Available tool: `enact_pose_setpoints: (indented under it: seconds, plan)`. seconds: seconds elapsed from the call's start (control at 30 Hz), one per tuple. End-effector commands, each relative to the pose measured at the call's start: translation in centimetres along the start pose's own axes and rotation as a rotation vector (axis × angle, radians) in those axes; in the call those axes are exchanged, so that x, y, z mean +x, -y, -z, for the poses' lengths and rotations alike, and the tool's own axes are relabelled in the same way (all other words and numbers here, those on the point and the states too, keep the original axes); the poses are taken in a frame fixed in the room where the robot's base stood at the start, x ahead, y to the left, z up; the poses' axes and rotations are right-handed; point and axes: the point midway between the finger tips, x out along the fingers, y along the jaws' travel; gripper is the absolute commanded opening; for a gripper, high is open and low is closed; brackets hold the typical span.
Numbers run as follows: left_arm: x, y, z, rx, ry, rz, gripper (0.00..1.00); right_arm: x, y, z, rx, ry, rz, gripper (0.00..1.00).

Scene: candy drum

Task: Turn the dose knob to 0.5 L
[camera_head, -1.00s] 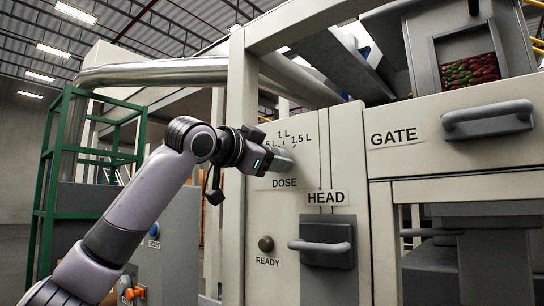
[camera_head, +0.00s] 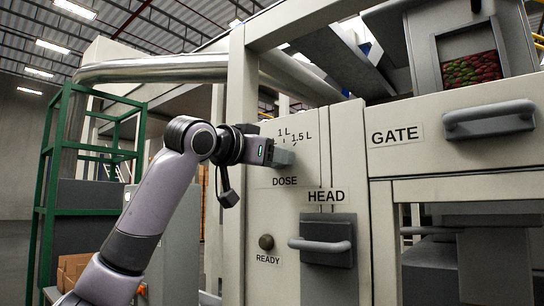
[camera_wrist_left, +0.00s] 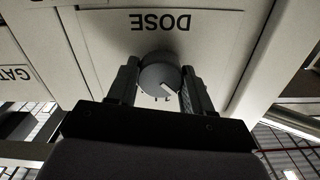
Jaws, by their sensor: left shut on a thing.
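The dose knob (camera_wrist_left: 156,76) is a round grey knob with a white pointer line on its face, above the DOSE label (camera_head: 285,181) on the pale panel. My left gripper (camera_head: 280,156) is shut on it, and the fingers lie on both sides of the knob in the left wrist view (camera_wrist_left: 157,84). That view is upside down, and the pointer line slants there toward the scale marks. In the head view the 1 L mark (camera_head: 284,134) and 1.5 L mark (camera_head: 302,137) show; the 0.5 L mark is hidden behind the gripper. My right gripper is not seen.
The HEAD handle (camera_head: 322,244) and READY button (camera_head: 266,242) sit below the knob. The GATE handle (camera_head: 488,119) is to the right. A green frame (camera_head: 46,190) and cardboard boxes (camera_head: 72,268) stand at the left.

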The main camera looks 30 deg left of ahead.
Motion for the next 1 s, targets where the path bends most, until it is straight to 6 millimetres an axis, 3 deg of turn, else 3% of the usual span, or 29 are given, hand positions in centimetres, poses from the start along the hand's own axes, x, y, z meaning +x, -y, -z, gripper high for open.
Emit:
enact_pose_setpoints:
  seconds: [0.2,0.23,0.3,0.67,1.0]
  plan:
    - [-0.1,0.1,0.2,0.000,-0.005,0.003,0.20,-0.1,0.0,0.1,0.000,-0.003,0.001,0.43]
    - [-0.1,0.1,0.2,0.000,-0.005,0.003,0.60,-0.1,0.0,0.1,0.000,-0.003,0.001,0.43]
    - [-0.1,0.1,0.2,0.001,-0.005,0.003,0.76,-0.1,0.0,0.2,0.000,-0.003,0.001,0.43]
    - [-0.7,0.1,0.0,0.001,-0.004,0.001,0.76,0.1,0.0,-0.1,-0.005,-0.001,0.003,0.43]
    - [-5.9,0.1,0.0,0.001,-0.006,0.002,0.76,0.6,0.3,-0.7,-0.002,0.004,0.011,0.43]
